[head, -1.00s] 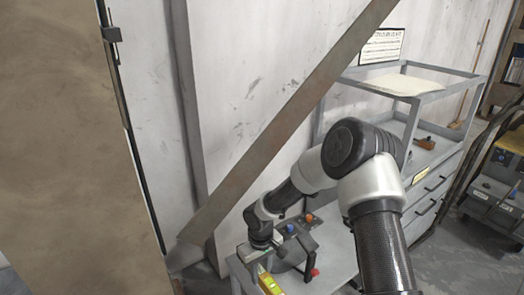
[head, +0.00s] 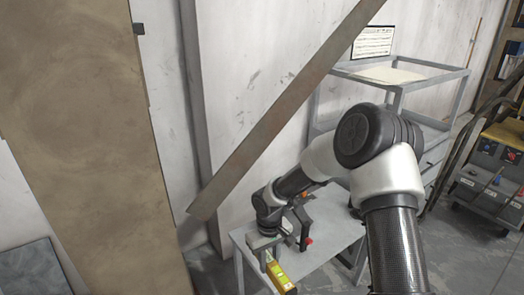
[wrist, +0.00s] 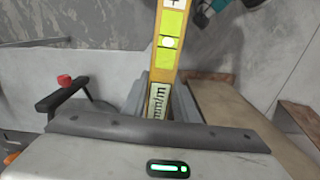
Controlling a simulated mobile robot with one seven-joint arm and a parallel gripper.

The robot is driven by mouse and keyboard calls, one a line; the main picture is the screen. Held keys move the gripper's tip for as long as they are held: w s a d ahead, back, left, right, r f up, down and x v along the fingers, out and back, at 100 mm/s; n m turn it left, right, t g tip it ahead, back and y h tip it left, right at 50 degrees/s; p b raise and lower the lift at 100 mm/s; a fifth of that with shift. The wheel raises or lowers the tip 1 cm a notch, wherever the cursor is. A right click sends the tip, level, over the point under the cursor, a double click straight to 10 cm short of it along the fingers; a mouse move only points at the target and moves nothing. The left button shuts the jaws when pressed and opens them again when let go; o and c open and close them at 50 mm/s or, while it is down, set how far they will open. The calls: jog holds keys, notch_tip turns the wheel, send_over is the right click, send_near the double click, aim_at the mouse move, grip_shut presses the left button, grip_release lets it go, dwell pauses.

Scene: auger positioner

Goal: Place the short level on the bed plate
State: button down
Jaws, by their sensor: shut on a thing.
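The short level is a yellow bar with a bright yellow-green vial window. In the head view the level (head: 281,278) sticks out toward the bottom from my gripper (head: 268,246). I cannot tell which surface, if any in view, is the bed plate.
A grey worktable (head: 322,257) lies beneath and beside my gripper, with a red-knobbed black handle (wrist: 62,90) near it. A long slanted metal beam (head: 285,110) rises behind. A large brown panel (head: 85,120) stands left. A grey shelf cart (head: 430,70) stands back right.

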jog(key=s+d+r+m+p, duration=0.2)
jog(key=d+r+p, duration=0.2)
jog(key=r, duration=0.5)
jog(key=s+d+r+m+p, duration=0.2)
jog(key=d+r+p, duration=0.2)
jog(key=r+p, duration=0.3)
jog(key=s+d+r+m+p, duration=0.1)
jog(key=r+p, duration=0.5)
jog(key=r, duration=0.7)
jog(key=s+d, duration=0.1)
jog(key=d, duration=0.1)
jog(key=shift+s+d+r+m, duration=0.2)
jog(key=shift+s+d+m, duration=0.2)
jog(key=shift+f, duration=0.1)
jog(key=shift+w, duration=0.15)
